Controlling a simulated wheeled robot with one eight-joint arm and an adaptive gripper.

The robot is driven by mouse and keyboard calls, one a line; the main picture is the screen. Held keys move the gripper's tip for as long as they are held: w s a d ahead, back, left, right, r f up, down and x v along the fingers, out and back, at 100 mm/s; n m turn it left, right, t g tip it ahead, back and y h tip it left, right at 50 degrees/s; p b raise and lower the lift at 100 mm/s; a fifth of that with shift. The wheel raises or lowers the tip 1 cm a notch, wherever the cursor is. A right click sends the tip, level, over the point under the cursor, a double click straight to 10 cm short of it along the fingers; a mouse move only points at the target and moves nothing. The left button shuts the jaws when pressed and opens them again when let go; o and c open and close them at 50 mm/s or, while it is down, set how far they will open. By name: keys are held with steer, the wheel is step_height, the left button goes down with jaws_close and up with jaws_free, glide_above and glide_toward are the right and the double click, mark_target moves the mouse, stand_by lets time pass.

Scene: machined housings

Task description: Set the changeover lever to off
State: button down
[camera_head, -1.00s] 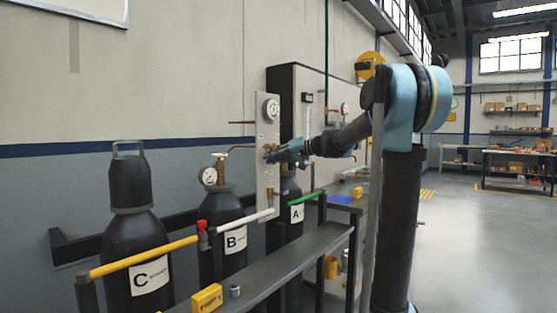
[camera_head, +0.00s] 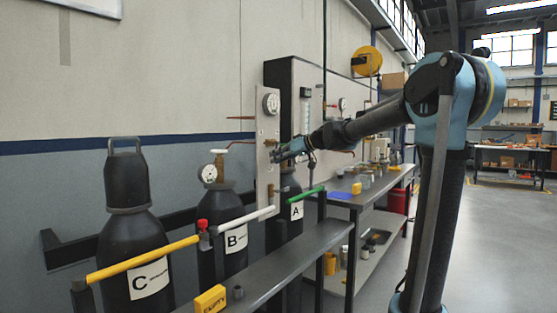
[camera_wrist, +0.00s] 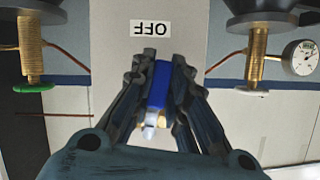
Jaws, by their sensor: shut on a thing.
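The changeover lever (camera_wrist: 160,82) has a blue grip and lies between my fingers in the wrist view. My gripper (camera_wrist: 158,64) is shut on it. A white label reading OFF (camera_wrist: 150,28), upside down in this view, sits just beyond the fingertips, and the lever's blue end points towards it. In the head view my gripper (camera_head: 279,155) is at the upright grey panel (camera_head: 267,118), below its round gauge. There the gripper hides the lever.
Cylinders C (camera_head: 135,245), B (camera_head: 228,215) and A (camera_head: 285,230) stand along the wall behind a rail. A yellow EMPTY block (camera_head: 210,299) lies on the shelf in front. A bench (camera_head: 335,200) with small items stands beyond. Open floor is at the right.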

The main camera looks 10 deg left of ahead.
steer(key=shift+w+d+f+n+h, duration=0.1)
steer(key=shift+w+d+n+h, duration=0.2)
steer(key=shift+n, duration=0.4)
steer(key=shift+w+t, duration=0.1)
steer(key=shift+t, duration=0.2)
steer(key=c, duration=1.5)
jaws_free()
steer(key=shift+c, duration=0.2)
steer(key=v, duration=1.1)
steer(key=shift+d, duration=0.35)
